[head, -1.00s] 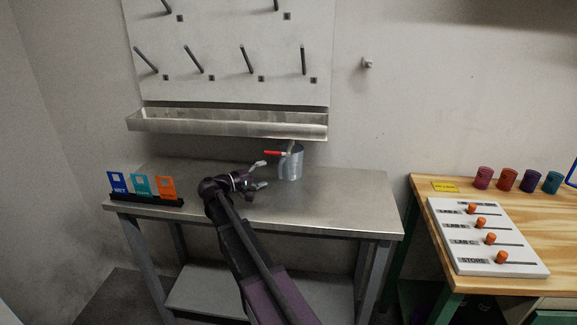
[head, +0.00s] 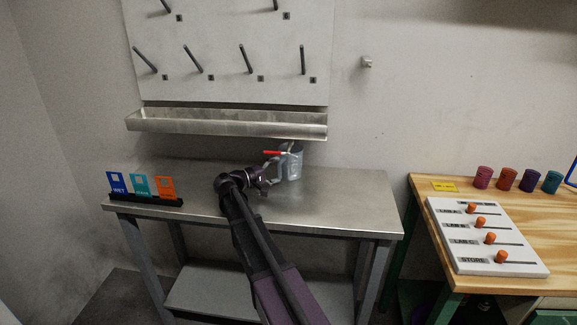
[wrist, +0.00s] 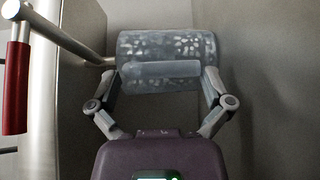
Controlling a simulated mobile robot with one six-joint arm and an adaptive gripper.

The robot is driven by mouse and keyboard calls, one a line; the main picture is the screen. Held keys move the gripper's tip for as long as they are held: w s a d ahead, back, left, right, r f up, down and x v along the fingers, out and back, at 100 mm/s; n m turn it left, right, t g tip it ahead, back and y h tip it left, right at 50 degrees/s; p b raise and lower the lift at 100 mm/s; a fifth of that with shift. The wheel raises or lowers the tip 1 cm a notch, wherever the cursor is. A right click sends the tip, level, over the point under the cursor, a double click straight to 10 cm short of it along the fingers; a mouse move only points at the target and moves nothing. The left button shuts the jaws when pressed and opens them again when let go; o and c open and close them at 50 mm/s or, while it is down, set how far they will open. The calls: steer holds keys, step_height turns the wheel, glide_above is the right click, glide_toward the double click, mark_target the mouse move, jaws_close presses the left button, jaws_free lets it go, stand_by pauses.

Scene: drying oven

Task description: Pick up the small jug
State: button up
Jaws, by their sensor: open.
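The small jug (head: 291,163) is a grey metal vessel upright near the back of the steel bench, under the trough. My gripper (head: 276,170) is at its left side. In the wrist view the jug (wrist: 168,46) appears turned sideways, with a pale bar across its near face that may be its handle. My gripper's fingers (wrist: 163,79) are spread, one by each end of this bar. I cannot tell whether they touch the jug. A tap lever with a red grip (head: 272,153) is just above the jug, close to my gripper; the red grip also shows in the wrist view (wrist: 16,88).
A metal trough (head: 228,123) hangs under a pegboard (head: 230,70) behind the bench. Coloured cards in a black holder (head: 143,201) stand at the bench's left. The bench top (head: 340,205) right of the jug is clear. A wooden table with a slider board (head: 484,238) is further right.

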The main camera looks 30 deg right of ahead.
steer(key=shift+d, duration=0.6)
steer(key=c, duration=1)
steer(key=shift+r+p, duration=0.35)
steer(key=shift+r, duration=0.05)
steer(key=shift+r+p, duration=1.6)
steer(key=shift+s+d+f, duration=0.1)
steer(key=shift+s+d, duration=1.55)
steer(key=shift+d, duration=0.8)
steer(key=shift+s+d+f, duration=0.1)
steer(key=shift+s+d, duration=1.5)
steer(key=shift+d, duration=0.8)
steer(key=shift+s+d, duration=1.65)
steer(key=shift+d, duration=0.8)
steer(key=shift+s+d, duration=0.1)
steer(key=shift+d, duration=0.05)
